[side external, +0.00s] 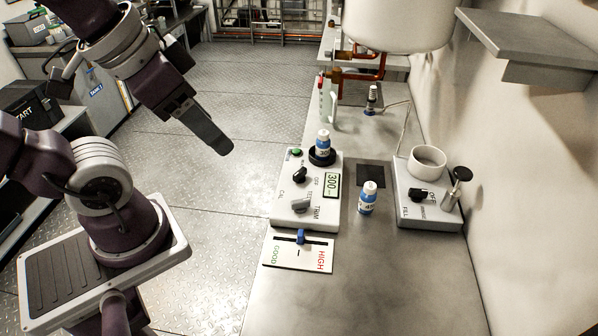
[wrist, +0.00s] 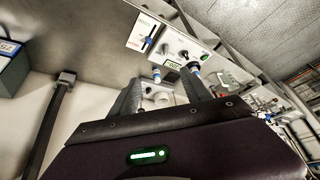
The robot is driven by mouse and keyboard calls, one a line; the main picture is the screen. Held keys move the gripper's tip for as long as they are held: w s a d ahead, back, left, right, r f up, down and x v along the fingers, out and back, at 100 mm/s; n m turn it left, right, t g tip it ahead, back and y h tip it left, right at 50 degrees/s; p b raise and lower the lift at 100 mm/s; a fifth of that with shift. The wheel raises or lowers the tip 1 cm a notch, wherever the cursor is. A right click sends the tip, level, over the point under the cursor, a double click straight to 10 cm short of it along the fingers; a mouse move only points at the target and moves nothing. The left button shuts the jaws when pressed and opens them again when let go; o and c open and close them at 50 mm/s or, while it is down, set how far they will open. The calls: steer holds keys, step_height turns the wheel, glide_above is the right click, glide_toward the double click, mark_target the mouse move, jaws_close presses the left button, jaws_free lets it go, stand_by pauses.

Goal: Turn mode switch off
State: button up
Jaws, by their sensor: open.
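The left control panel (side external: 281,213) is a pale box on the bench. It has a black knob (side external: 300,174) near the labels CAL and OFF, a grey knob (side external: 301,205) by TRIM, and a display (side external: 332,184) reading 300. The right box (side external: 432,213) also has a black knob (side external: 418,195), near FILL and OFF. I cannot tell for sure which knob is the mode switch, nor the exact knob settings. My gripper (side external: 218,140) hangs in the air left of the bench, away from the knobs. In the wrist view my gripper (wrist: 162,82) is open and empty, with the left panel beyond its fingers.
A blue-white bottle (side external: 322,141) stands on the left panel's black round pad. Another bottle (side external: 367,199) stands between the boxes. A GOOD/HIGH slider plate (side external: 283,259) lies in front. A white tank (side external: 400,22) with copper pipes stands behind. The bench front is clear.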

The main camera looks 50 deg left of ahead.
steer(key=shift+o, duration=0.2)
steer(key=w+a+f+m+g, duration=0.1)
steer(key=w+a+m, duration=0.1)
steer(key=w, duration=0.6)
steer(key=shift+a+m+g+y, duration=0.15)
steer(key=shift+m+g+y, duration=0.25)
steer(key=shift+m, duration=0.5)
steer(key=m+g, duration=0.3)
steer(key=m, duration=0.7)
glide_above(300, 171)
step_height(300, 171, down, 18)
steer(key=shift+m+g+h, duration=0.3)
steer(key=shift+m+h, duration=0.1)
steer(key=shift+h, duration=0.1)
step_height(300, 171, down, 10)
steer(key=shift+r, duration=0.25)
steer(key=shift+c, duration=0.2)
steer(key=c, duration=1.3)
steer(key=shift+c, duration=0.2)
